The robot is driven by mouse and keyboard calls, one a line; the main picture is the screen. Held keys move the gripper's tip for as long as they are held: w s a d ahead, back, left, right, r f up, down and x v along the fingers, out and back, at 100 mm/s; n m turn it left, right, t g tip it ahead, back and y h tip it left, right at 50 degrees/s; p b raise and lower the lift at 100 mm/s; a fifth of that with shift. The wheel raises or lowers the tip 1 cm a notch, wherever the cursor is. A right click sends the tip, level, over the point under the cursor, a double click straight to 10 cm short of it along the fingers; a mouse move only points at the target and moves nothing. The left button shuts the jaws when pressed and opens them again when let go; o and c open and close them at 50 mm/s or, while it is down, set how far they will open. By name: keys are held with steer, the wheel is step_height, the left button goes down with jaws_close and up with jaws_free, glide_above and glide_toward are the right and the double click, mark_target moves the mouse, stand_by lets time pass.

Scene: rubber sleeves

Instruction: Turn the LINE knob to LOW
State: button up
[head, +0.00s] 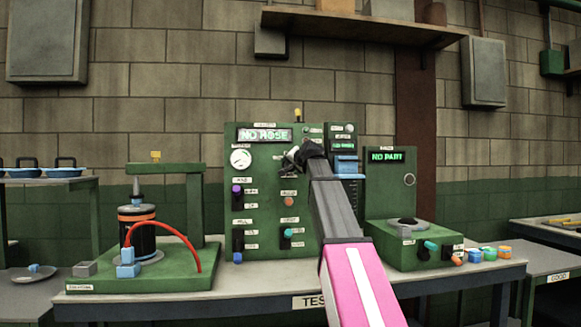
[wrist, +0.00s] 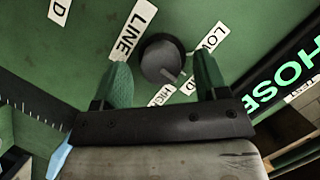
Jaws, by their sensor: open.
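The LINE knob (wrist: 160,57) is a dark grey round knob on the green panel (wrist: 90,45) in the wrist view. Its pointer faces down and right, toward a partly hidden label ending in D (wrist: 188,85). The LOW label (wrist: 211,37) is to its upper right, the HIGH label (wrist: 161,95) below it. My gripper (wrist: 163,63) is open, with one green finger on each side of the knob; I cannot tell if they touch it. In the head view my gripper (head: 300,156) is at the panel and hides the knob.
The panel carries a NO HOSE display (head: 264,135), a round gauge (head: 240,158), a purple knob (head: 237,189) and a teal knob (head: 287,233). A green fixture with a red hose (head: 177,233) stands left on the bench; a NO PART unit (head: 388,190) stands right.

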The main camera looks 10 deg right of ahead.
steer(key=shift+w+a+f, duration=0.15)
steer(key=shift+w, duration=0.35)
steer(key=c, duration=0.9)
steer(key=shift+n, duration=0.3)
steer(key=shift+a+n+g+h, duration=0.15)
steer(key=shift+n+g+h, duration=0.15)
steer(key=shift+n+h, duration=2.1)
steer(key=shift+n+y, duration=0.4)
steer(key=shift+n, duration=0.1)
